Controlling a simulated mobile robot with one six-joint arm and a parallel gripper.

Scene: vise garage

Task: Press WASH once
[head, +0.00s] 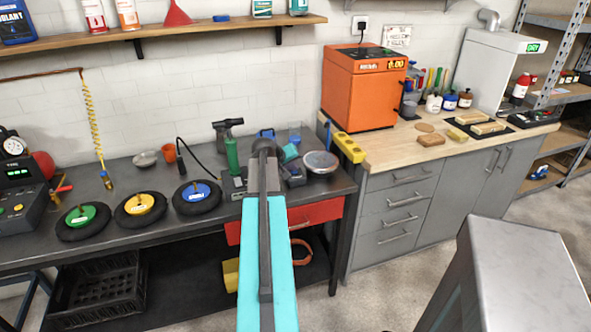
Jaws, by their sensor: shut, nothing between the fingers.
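A pale grey machine (489,72) with a hood stands on the wooden counter at the right, against the wall. A small green display on its hood (533,47) seems to read DRY. I cannot make out any button marked WASH on it or elsewhere. My arm, turquoise and dark grey, reaches up from the bottom middle over the front of the dark workbench. Its visible end is a dark rounded joint near the bench top, well left of the grey machine. I cannot see my gripper's fingers.
An orange machine (362,88) with a lit display stands left on the wooden counter (380,152). The dark workbench (120,205) holds several wheels, tools and a gauge box. A grey block (530,265) stands front right. Bare floor (370,290) lies between.

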